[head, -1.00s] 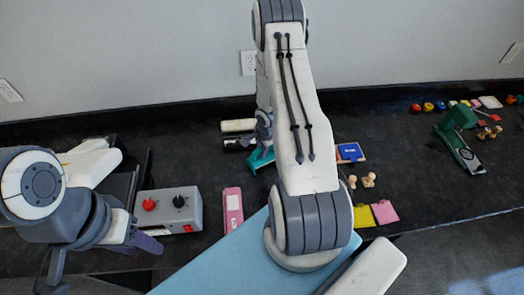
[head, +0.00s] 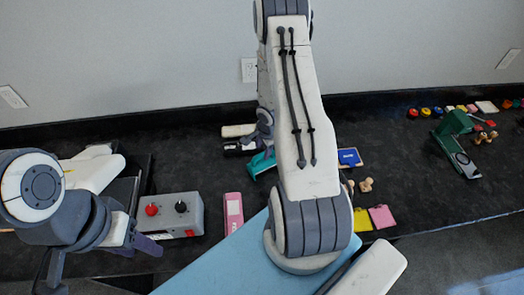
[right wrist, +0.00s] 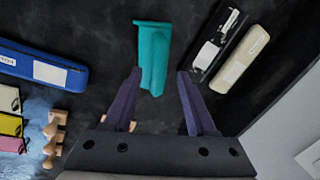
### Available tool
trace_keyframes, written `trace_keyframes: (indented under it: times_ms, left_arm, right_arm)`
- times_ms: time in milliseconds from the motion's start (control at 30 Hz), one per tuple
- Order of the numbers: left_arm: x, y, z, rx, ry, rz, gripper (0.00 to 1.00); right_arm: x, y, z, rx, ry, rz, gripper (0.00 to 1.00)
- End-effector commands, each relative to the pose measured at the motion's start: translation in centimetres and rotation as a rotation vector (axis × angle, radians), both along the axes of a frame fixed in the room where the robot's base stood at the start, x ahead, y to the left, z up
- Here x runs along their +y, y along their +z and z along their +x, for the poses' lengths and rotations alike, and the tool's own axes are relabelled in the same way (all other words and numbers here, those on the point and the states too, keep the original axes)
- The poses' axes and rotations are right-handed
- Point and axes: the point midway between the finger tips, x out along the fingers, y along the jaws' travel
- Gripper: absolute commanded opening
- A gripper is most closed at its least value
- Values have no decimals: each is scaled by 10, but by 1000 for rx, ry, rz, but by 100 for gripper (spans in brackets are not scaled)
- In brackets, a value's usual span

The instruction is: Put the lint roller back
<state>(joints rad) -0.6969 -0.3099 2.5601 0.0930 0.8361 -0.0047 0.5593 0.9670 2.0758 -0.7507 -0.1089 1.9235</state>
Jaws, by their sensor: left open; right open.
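I cannot make out for sure which thing is the lint roller. A teal item (head: 262,162) lies on the dark counter beside my right arm; in the right wrist view this teal item (right wrist: 153,57) lies ahead of and between the fingers. My right gripper (right wrist: 160,73) is open and empty, pointing at it from above; in the head view my arm hides its fingers. A black item (right wrist: 216,42) and a cream item (right wrist: 240,60) with labels lie beside the teal one. My left gripper (head: 142,246) is open, at the counter's front left, by the grey box.
A grey control box (head: 168,217) with knobs stands at the left, with a pink item (head: 233,212) beside it. A blue labelled item (right wrist: 40,67), wooden pieces (right wrist: 53,138) and yellow and pink pads (head: 381,216) are nearby. A green tool (head: 452,140) stands farther right.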

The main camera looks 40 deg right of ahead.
Motion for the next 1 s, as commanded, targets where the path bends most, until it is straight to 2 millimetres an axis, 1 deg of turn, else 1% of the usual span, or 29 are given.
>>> trace_keyframes:
  times_ms: [33, 200, 300, 367, 567, 633, 700, 767, 867, 900, 933, 967, 1000]
  left_arm:
    - [0, 15, 0, 0, -1, 0, 50]
    - [0, 35, 0, 0, -4, 0, 50]
    - [0, 42, 0, 0, -3, 0, 50]
    - [0, 44, 0, 0, -3, 0, 50]
    - [0, 45, 0, 0, -2, 0, 50]
    - [0, 45, 0, 0, -2, 0, 50]
    - [0, 45, 0, 0, -2, 0, 50]
    - [0, 45, 0, 0, -2, 0, 50]
    - [0, 45, 0, 0, -2, 0, 50]
    - [0, 45, 0, 0, -2, 0, 50]
    - [0, 45, 0, 0, -2, 0, 50]
    - [0, 45, 0, 0, -2, 0, 50]
    - [0, 45, 0, 0, -2, 0, 50]
  right_arm:
    - [0, 21, -2, -2, 0, -1, 57]
    - [1, 52, -9, 0, -1, 0, 57]
    - [1, 63, -11, -1, 0, 0, 57]
    - [2, 67, -12, 0, 0, 0, 57]
    - [2, 70, -14, 1, -1, 0, 57]
    - [4, 72, -12, 1, 11, -4, 57]
    - [10, 82, -6, 3, 65, -28, 57]
    - [23, 99, 2, 10, 156, -64, 57]
    - [63, 143, 17, 33, 405, -152, 57]
    - [85, 164, 20, 44, 532, -189, 57]
    - [103, 179, 19, 55, 629, -214, 57]
    - [122, 195, 17, 65, 731, -235, 57]
    - [147, 214, 10, 77, 865, -259, 57]
